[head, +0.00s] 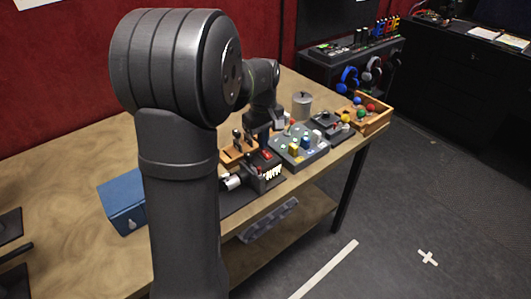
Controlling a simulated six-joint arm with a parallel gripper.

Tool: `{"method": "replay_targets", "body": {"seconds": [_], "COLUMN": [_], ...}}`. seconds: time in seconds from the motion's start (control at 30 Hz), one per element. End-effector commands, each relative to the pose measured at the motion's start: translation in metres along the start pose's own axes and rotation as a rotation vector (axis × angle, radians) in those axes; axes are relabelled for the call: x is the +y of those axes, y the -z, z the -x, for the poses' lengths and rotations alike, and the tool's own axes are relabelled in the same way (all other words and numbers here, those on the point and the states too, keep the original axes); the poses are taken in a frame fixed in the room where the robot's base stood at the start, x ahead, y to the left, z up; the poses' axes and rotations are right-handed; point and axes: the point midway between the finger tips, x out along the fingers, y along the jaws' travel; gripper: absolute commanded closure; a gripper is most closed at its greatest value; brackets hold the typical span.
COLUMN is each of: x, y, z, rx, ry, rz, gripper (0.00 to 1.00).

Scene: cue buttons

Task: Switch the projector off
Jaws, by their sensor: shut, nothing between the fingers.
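My gripper (264,136) shows small and dark at the end of my arm, low over the back left edge of the grey button panel (311,158); it looks shut and empty. The panel carries several coloured buttons, among them a yellow one (292,149) and a blue one (306,141). Left of it stands a dark box (262,184) with red switches (266,155) and a bright lit strip (271,171). I cannot make out a projector or which control belongs to it. My arm hides part of the table.
A wooden stand with dark levers (238,149) sits behind the dark box. A grey pot (302,103), a joystick box (327,124) and a wooden crate (376,126) of coloured balls stand right. A blue box (122,207) is at left. The wooden table (70,180) is mostly bare there.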

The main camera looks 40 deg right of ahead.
Motion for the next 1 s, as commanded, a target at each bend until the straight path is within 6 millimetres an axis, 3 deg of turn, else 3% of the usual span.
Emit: {"method": "replay_targets", "body": {"seconds": [1.0], "x": [0.0], "y": [0.0], "z": [-0.015], "rx": [0.0], "ry": [0.0], "rz": [0.0], "gripper": [1.0]}}
